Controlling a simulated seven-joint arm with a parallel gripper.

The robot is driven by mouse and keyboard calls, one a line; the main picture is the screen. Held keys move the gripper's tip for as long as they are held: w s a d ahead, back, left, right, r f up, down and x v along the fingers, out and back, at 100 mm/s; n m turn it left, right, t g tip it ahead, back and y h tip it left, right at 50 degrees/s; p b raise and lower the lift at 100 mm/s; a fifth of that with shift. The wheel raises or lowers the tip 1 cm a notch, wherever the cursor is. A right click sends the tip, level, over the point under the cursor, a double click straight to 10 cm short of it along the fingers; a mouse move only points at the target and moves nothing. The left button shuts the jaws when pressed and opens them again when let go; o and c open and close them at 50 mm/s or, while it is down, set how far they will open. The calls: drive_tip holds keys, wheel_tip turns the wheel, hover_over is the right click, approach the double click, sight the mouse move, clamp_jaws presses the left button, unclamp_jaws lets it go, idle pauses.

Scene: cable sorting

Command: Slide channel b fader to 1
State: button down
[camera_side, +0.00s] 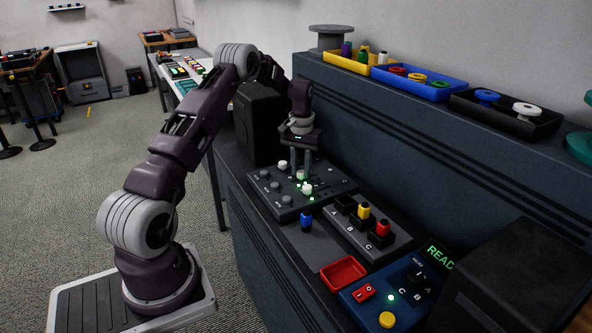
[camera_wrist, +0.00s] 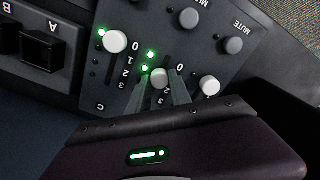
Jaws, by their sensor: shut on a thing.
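The dark mixer panel (camera_side: 335,184) lies on the bench, with three white-capped faders and several grey knobs. My gripper (camera_side: 301,174) points down over it. In the wrist view my gripper's fingers (camera_wrist: 161,83) are shut on the middle fader cap (camera_wrist: 160,77), one on each side. This is the channel B fader by its place; its letter is hidden. The cap is near the upper part of its scale; its exact mark is partly covered. The channel C fader cap (camera_wrist: 115,41) is near its 0. The third fader cap (camera_wrist: 210,85) is to the right.
Green lights (camera_wrist: 150,55) glow beside the faders. A blue peg (camera_side: 306,221) stands near the panel's front edge. An A/B/C block (camera_side: 350,232) with yellow and red pieces, a red tray (camera_side: 343,272) and a blue control box (camera_side: 384,297) lie to the right. A black speaker-like box (camera_side: 259,122) stands behind left.

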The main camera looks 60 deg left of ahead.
sight(302, 171)
drive_tip(key=c, duration=1.2)
unclamp_jaws()
drive_tip(key=shift+o, duration=0.2)
wheel_tip(302, 171, up, 7)
drive_tip(key=shift+r, duration=0.1)
drive_tip(key=s+d+r+m+t, duration=0.15)
drive_tip(key=s+d+r, duration=0.35)
drive_tip(key=d+r, duration=0.55)
drive_tip(key=s+d+r+m+t, duration=0.1)
drive_tip(key=s+d+r+m, duration=0.3)
drive_tip(key=d+r, duration=0.65)
drive_tip(key=s+d+f+m+t, duration=0.1)
drive_tip(key=s+d+f, duration=0.1)
drive_tip(key=s+d, duration=0.4)
drive_tip(key=s+d+f+m+t, duration=0.1)
drive_tip(key=s+d, duration=0.4)
drive_tip(key=s, duration=0.8)
drive_tip(key=shift+s+d+f+t, duration=0.4)
drive_tip(key=shift+f+t, duration=0.15)
drive_tip(key=shift+f, duration=0.4)
